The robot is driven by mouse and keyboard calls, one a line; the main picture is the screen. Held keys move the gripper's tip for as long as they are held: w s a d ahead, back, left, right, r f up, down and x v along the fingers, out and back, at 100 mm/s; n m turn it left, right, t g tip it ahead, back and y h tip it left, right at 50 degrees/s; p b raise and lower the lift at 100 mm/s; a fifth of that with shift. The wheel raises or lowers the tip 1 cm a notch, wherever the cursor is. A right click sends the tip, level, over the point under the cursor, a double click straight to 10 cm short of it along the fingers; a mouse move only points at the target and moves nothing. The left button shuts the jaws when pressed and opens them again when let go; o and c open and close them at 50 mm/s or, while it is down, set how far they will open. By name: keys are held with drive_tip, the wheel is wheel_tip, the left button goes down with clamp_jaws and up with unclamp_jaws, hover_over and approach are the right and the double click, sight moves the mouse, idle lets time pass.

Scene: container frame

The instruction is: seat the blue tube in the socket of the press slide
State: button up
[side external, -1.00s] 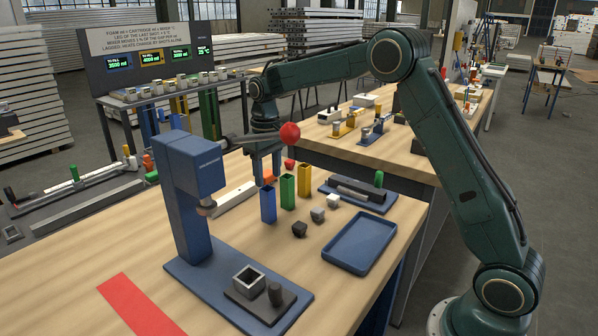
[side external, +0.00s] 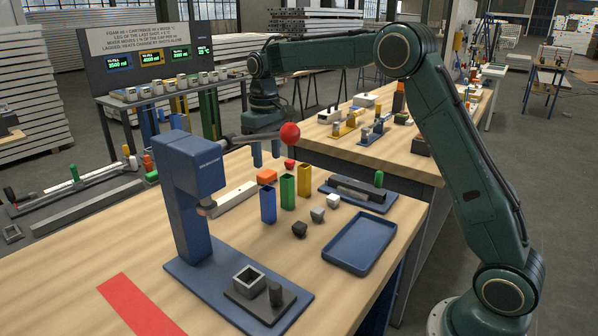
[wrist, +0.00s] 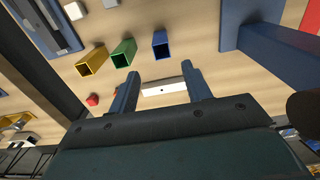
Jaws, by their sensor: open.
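The blue tube (side external: 268,206) stands upright on the table at the left end of a row with a green and a yellow tube. It also shows in the wrist view (wrist: 160,44), its open end visible. The press slide (side external: 258,306) is a dark plate on the blue press base, with a grey square socket (side external: 248,281) that looks empty and a dark knob beside it. My gripper (side external: 266,154) is open and empty. It hangs above the table behind the tubes, apart from the blue tube. In the wrist view its two fingers (wrist: 163,80) are spread wide.
The blue press (side external: 192,190) stands left of the tubes, its red-knobbed lever (side external: 290,133) reaching toward my gripper. Green (side external: 287,192) and yellow (side external: 304,180) tubes stand close beside the blue one. Small blocks and an empty blue tray (side external: 360,242) lie to the right.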

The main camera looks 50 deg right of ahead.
drive_tip(key=s+a+r+t, duration=0.1)
drive_tip(key=s+a+r, duration=0.1)
drive_tip(key=s+r, duration=0.5)
drive_tip(key=s+a+r+t, duration=0.2)
drive_tip(key=s, duration=0.9)
drive_tip(key=s+a+f+t, duration=0.2)
drive_tip(key=s+f, duration=0.2)
drive_tip(key=s, duration=1.2)
drive_tip(key=shift+t, duration=0.3)
drive_tip(key=shift+o, duration=0.4)
drive_tip(key=shift+s+a+f, duration=0.1)
drive_tip(key=shift+s+f, duration=0.3)
drive_tip(key=shift+s, duration=0.05)
drive_tip(key=shift+w+r, duration=0.1)
